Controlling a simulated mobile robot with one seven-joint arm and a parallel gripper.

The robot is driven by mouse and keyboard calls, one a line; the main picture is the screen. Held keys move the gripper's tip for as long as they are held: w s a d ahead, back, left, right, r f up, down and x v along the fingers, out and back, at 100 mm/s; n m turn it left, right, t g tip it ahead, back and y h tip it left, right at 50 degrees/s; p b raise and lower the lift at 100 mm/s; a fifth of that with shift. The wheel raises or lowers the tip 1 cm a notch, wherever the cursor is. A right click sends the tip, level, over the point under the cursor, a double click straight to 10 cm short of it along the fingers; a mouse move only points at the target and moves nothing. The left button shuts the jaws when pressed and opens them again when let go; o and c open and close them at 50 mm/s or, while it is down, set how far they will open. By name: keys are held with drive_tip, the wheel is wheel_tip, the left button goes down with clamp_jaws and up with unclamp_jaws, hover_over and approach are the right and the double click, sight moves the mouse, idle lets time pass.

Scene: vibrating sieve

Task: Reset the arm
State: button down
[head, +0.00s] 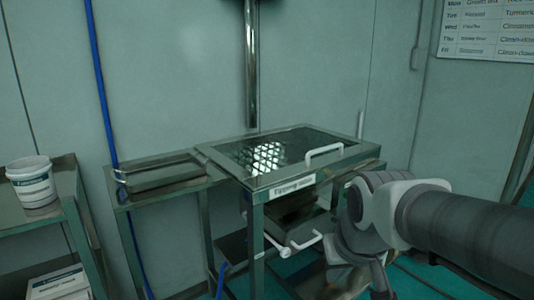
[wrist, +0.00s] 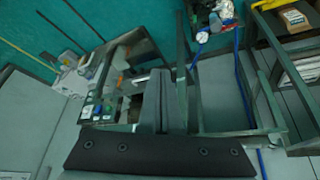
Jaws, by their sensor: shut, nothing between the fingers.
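My arm (head: 455,225) reaches in from the right in the head view, bent at a pale joint in front of the sieve's right side. My gripper (wrist: 160,76) shows in the wrist view, its two dark fingers together and nothing held between them. The vibrating sieve (head: 220,152) stands at the middle of the head view. It has a framed top with a see-through panel and a white handle (head: 324,151). My arm covers part of the sieve's lower right side.
A metal tray (head: 160,177) lies on a side table left of the sieve. A white bucket (head: 32,183) stands on a shelf at far left, with a box (head: 60,285) below. A blue hose (head: 101,85) runs down the wall. A metal shelf (wrist: 262,75) stands right in the wrist view.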

drive_tip(key=s+d+m, duration=0.1)
drive_tip(key=s+d, duration=0.1)
drive_tip(key=s, duration=0.9)
wheel_tip(320, 180, up, 23)
drive_tip(key=p, duration=2.2)
drive_tip(key=shift+w, duration=0.4)
drive_tip(key=shift+w+f, duration=0.1)
drive_tip(key=shift+f, duration=0.05)
